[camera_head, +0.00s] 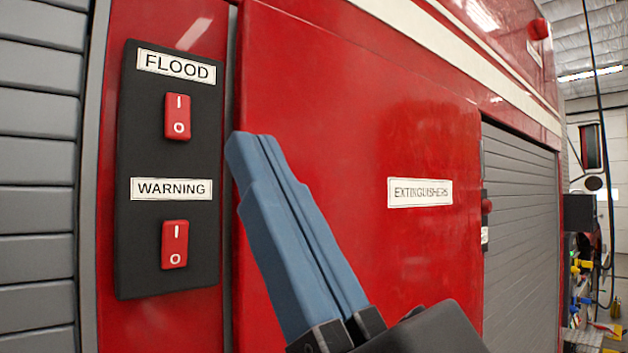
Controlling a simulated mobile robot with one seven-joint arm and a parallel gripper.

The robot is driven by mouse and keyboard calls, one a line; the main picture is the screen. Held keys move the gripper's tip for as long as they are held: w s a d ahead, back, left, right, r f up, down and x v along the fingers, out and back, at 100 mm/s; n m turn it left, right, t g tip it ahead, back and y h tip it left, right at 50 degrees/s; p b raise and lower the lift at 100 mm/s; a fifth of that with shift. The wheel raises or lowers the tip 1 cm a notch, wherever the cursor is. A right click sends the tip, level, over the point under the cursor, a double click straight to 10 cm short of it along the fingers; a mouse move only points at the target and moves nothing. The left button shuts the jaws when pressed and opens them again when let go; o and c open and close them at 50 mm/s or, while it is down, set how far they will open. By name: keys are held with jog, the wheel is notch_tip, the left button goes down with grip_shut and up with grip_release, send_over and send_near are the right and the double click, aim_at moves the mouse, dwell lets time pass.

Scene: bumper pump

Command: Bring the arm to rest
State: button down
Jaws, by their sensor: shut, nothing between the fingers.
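My gripper (254,140) has two blue fingers, shut together with nothing between them. It points up and to the left from the bottom of the head view. Its tips appear just right of the black switch panel (168,274), in front of the red panel edge; whether they touch it I cannot tell. The black panel carries a red rocker switch (177,116) under a FLOOD label (176,66) and another red rocker switch (175,244) under a WARNING label (171,189). The dark base of my gripper shows at the bottom.
A red panel (360,140) labelled EXTINGUISHERS (420,192) lies behind and right of my gripper. Grey roller shutters stand at the left (38,200) and right (520,230). Cluttered equipment (590,270) shows at the far right.

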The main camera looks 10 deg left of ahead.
jog(key=w+d+m+t+h, duration=0.2)
jog(key=m+t+h, duration=0.3)
jog(key=h, duration=0.6)
jog(key=w+d+f+m+t+h, duration=0.1)
jog(key=d+m+t+h, duration=0.4)
jog(key=h, duration=0.6)
jog(key=shift+w+f+m, duration=0.2)
jog(key=shift+w+m, duration=0.1)
jog(key=shift+w, duration=0.45)
